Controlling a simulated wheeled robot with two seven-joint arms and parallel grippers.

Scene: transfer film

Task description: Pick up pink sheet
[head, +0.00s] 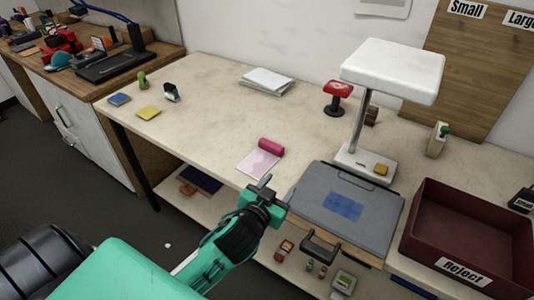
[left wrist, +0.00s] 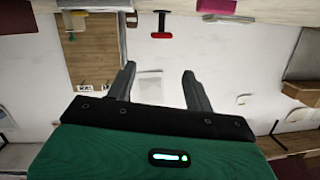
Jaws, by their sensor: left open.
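The pink sheet (head: 256,163) lies flat on the pale workbench near its front edge. A magenta roll (head: 270,146) lies at the sheet's far right end, touching it. My left gripper (head: 267,184) is in front of the sheet by the bench's front edge, apart from it. The left wrist view shows my left gripper (left wrist: 159,70) with its two fingers spread and nothing between them. A magenta piece (left wrist: 216,5) shows at the top edge of that view. My right gripper is not in view.
A grey case (head: 300,205) with a blue patch lies right of my left gripper. A white lamp (head: 392,68) stands behind it. A dark red Reject bin (head: 425,215) is at the right. The bench left of the pink sheet is mostly clear.

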